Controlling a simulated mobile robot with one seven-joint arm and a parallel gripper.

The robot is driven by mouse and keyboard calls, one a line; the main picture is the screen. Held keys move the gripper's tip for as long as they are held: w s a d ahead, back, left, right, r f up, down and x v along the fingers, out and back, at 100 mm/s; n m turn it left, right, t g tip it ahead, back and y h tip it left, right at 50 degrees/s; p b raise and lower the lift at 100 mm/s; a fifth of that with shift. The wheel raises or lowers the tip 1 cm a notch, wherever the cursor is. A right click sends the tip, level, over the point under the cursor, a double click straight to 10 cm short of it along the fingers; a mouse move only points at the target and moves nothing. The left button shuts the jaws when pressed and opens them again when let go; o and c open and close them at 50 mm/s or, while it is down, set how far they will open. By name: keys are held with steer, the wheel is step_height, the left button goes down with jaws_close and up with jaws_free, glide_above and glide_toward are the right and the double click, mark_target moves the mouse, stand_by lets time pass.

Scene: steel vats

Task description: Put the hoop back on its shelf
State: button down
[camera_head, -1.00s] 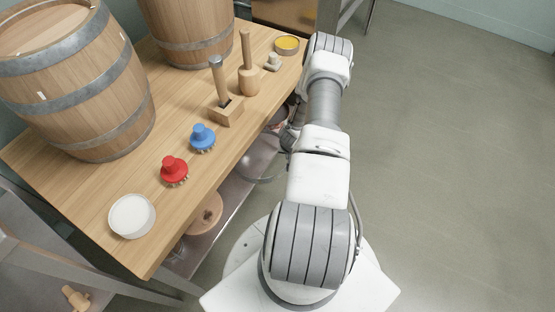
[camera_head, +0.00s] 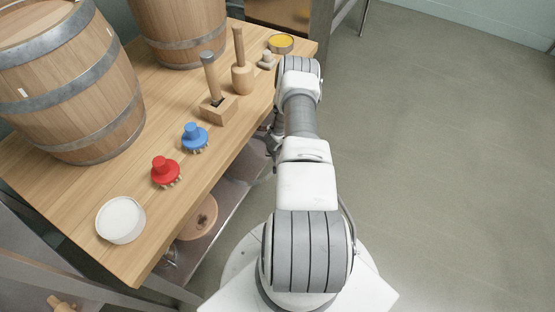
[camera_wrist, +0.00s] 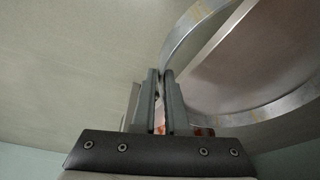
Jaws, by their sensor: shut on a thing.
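The hoop (camera_wrist: 187,33) is a pale grey metal band, curving through the upper right of the wrist view. My gripper (camera_wrist: 160,75) is shut on its near edge, with the two fingers almost together. In the head view my gripper (camera_head: 273,140) shows only as dark parts beside the table's right edge, partly behind my arm. I cannot make out the hoop clearly there. A metal lower shelf (camera_head: 230,203) runs under the table top; whether it is the hoop's shelf, I cannot tell.
The wooden table (camera_head: 150,235) holds two barrels (camera_head: 75,85), a white round tub (camera_head: 120,219), red (camera_head: 165,170) and blue (camera_head: 194,137) knobbed tools, wooden tools (camera_head: 217,105) and a yellow-filled tin (camera_head: 281,43). A round wooden piece (camera_head: 199,217) lies below. The floor (camera_head: 450,170) at right is clear.

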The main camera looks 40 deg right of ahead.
steer(key=shift+f, duration=0.2)
steer(key=c, duration=0.9)
jaws_free()
steer(key=shift+c, duration=0.2)
steer(key=shift+r, duration=0.1)
steer(key=p+v, duration=0.4)
steer(key=v, duration=0.8)
steer(key=shift+p, duration=0.35)
